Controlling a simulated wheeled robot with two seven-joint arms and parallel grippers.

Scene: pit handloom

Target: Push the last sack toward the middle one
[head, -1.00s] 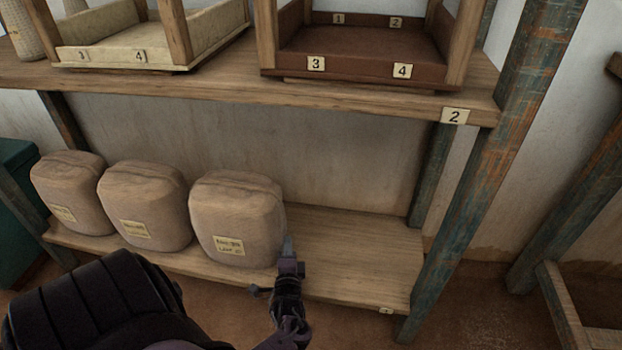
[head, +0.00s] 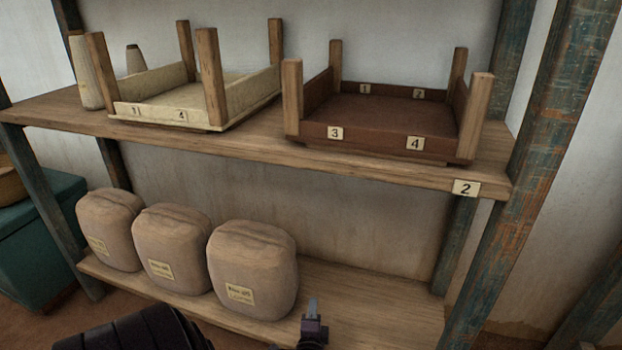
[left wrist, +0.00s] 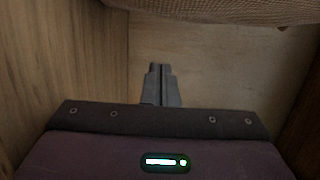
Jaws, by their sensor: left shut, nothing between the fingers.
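Three tan, labelled sacks stand upright in a row on the lower shelf in the head view: the left sack (head: 110,228), the middle sack (head: 172,245) and the last sack (head: 252,265) at the right. The last sack stands close beside the middle one; I cannot tell if they touch. My left gripper (head: 313,306) is shut and empty, just right of the last sack's lower right side, with a narrow gap seen between them. In the left wrist view, the shut fingers (left wrist: 160,72) point toward woven sack cloth (left wrist: 225,10) at the top edge. My right gripper is not seen.
The lower shelf (head: 385,305) is bare right of the last sack, up to a painted post (head: 490,240). The upper shelf (head: 250,158) holds a cream tray (head: 165,115) and a brown tray (head: 385,140). A green box (head: 45,235) stands at the left.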

